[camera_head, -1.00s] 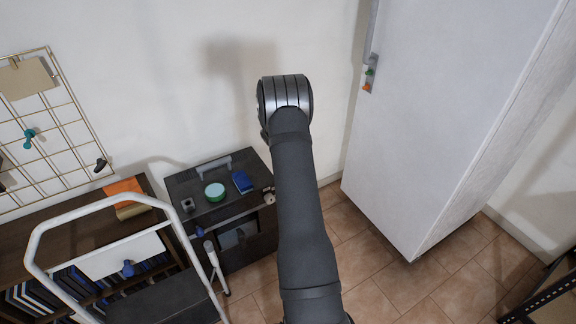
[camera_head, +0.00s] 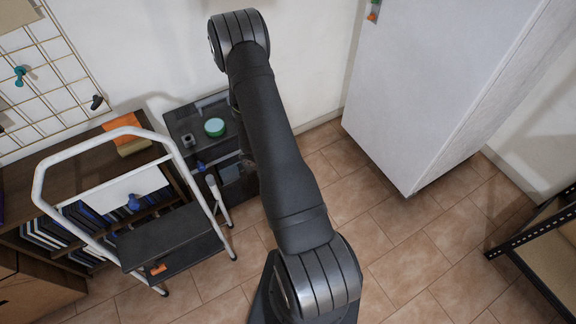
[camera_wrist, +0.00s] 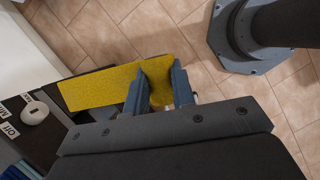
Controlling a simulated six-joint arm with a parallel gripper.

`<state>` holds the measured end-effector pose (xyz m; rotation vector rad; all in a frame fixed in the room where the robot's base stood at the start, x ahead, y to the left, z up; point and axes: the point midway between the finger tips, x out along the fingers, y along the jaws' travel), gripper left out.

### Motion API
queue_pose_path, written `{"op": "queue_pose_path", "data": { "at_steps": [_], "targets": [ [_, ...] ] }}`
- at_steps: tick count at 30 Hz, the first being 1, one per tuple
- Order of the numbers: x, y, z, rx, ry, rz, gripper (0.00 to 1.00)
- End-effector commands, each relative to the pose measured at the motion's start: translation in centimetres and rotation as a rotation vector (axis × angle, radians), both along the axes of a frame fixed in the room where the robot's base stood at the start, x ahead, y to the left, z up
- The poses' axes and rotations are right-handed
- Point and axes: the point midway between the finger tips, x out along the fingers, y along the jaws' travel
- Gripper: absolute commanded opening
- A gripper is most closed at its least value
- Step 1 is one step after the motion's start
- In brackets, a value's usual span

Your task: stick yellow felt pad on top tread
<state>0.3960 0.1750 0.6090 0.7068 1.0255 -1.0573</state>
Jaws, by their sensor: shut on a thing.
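My gripper (camera_wrist: 159,75) is shut on the yellow felt pad (camera_wrist: 98,89) in the wrist view. The pad is a flat rectangle, sticking out to the left of the fingers, with tiled floor below. In the head view my gripper and the pad are hidden behind my arm. The step stool (camera_head: 58,159) with a white tube frame stands at lower left in the head view. Its black top tread (camera_head: 165,232) looks bare. A lower tread (camera_head: 192,256) shows below it with a small orange thing (camera_head: 158,269) on it.
A black cabinet (camera_head: 182,121) behind the stool bears a green round tin (camera_head: 214,127). A brown bookshelf (camera_head: 62,167) stands behind the stool at left. A tall white cabinet (camera_head: 430,95) stands at right.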

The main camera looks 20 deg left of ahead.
Motion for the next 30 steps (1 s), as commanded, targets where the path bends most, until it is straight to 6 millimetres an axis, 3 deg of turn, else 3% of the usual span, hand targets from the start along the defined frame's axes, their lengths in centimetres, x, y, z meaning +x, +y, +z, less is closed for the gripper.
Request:
{"op": "queue_pose_path", "data": {
  "at_steps": [15, 24, 30],
  "targets": [
    [-9.3, 6.0, -3.7, -0.003, 0.005, 0.572, 0.01],
    [-15.8, 8.0, -5.6, -0.002, 0.004, 0.874, 0.01],
    [-19.0, 8.6, -6.4, -0.001, 0.002, 1.004, 0.01]
  ]
}}
